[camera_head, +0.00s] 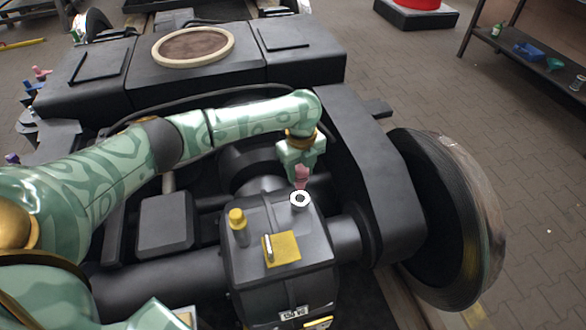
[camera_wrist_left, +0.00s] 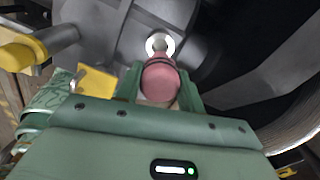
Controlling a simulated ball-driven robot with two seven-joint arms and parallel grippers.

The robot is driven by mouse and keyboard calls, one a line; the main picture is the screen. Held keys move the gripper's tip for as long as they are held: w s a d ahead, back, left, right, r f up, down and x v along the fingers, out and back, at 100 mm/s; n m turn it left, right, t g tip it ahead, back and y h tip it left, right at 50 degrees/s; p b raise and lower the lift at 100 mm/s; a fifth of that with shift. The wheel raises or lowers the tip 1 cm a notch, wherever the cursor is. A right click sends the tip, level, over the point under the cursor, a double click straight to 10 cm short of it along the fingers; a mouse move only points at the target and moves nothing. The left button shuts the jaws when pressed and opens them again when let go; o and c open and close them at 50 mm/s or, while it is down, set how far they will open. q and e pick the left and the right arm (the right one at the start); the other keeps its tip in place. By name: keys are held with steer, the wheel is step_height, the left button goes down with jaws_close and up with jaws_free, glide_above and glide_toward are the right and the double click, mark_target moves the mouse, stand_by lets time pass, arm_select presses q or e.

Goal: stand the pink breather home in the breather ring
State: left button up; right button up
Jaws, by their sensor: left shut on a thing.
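The pink breather (camera_head: 301,178) is held upright, or nearly so, in my left gripper (camera_head: 301,168). It also shows in the left wrist view (camera_wrist_left: 160,84) between the two green fingers, which are shut on it. The white breather ring (camera_head: 300,198) sits on top of the dark gearbox, just below the pink breather in the head view. In the left wrist view the ring (camera_wrist_left: 160,37) shows just beyond the breather's far end. I cannot tell whether the breather touches the ring. My right gripper is not in view.
A yellow-capped fitting (camera_head: 237,219) and a yellow plate (camera_head: 283,247) with a small handle are on the gearbox (camera_head: 277,285) near the ring. A dark frame beam (camera_head: 365,165) and large wheel (camera_head: 447,215) stand to the right. Small coloured pieces sit at the far left.

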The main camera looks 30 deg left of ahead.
mark_target(300, 188)
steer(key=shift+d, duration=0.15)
arm_select(q)
steer(key=shift+d+f+b, duration=0.1)
steer(key=shift+f+b, duration=0.3)
steer(key=shift+f, duration=0.5)
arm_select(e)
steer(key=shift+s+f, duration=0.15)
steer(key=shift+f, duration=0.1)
arm_select(q)
steer(key=shift+f, duration=0.35)
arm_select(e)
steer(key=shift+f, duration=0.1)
arm_select(q)
steer(key=shift+f+b, duration=0.35)
steer(key=shift+f, duration=0.15)
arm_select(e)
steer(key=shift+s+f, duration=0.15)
arm_select(q)
steer(key=shift+f, duration=0.3)
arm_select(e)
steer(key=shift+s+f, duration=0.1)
arm_select(q)
steer(key=shift+f, duration=0.1)
steer(key=shift+f+b, duration=0.35)
steer(key=shift+f, duration=0.05)
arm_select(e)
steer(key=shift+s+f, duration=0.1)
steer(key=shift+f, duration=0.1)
